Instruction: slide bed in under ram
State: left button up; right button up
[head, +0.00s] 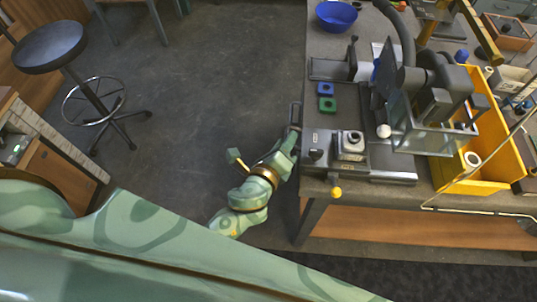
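A grey sliding bed (322,152) sits near the left edge of the bench, with a pale metal block (350,147) on it. A grey track (398,166) runs to the right of it, toward a dark press with a clear guard (425,125). The ram itself is hard to make out behind the guard and dark parts. My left gripper (291,138) is at the bench's left edge, close beside the bed's left end and a dark loop handle (295,113). I cannot tell whether it touches either, and its fingers are too small to read. My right gripper is not in view.
A yellow knob (336,192) sticks out at the bench front. Blue and green small blocks (327,104), a white ball (384,131) and a blue bowl (336,16) lie on the bench. A yellow bin (507,165) stands right of the press. Open floor lies left.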

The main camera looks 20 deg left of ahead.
pick_arm(q)
jog(key=b+v, duration=0.2)
jog(key=v, duration=1.1)
jog(key=shift+s, duration=0.25)
